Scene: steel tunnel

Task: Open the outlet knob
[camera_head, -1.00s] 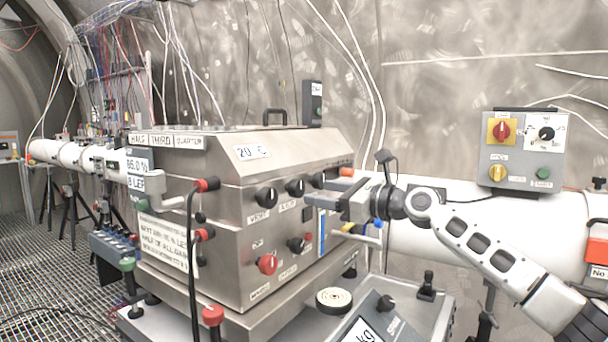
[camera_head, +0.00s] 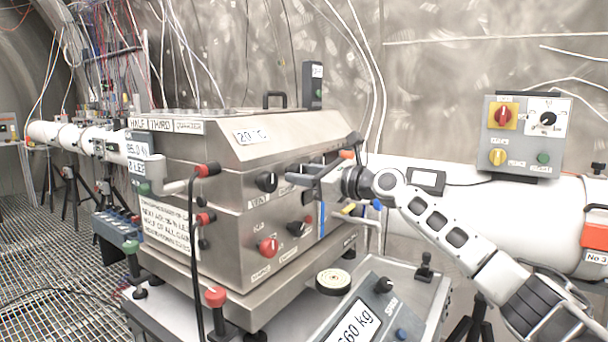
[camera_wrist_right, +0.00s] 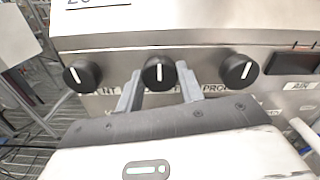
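A steel cabinet carries a row of black knobs with white pointer lines. In the right wrist view I see the left knob (camera_wrist_right: 82,76), the middle knob (camera_wrist_right: 159,73) and the right knob (camera_wrist_right: 238,71). Their labels are partly covered or blurred, so I cannot read which is the outlet knob. The middle knob's pointer is about upright. My right gripper (camera_wrist_right: 158,80) is open, its fingers on either side of the middle knob; contact is unclear. My left gripper is not in view.
Below on the cabinet (camera_head: 225,233) are a red knob (camera_head: 268,248) and a dark knob (camera_head: 297,228). A scale (camera_head: 362,325) stands in front. A grey switch box (camera_head: 525,135) sits on the white pipe at right. Hoses with red fittings run along the cabinet's left.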

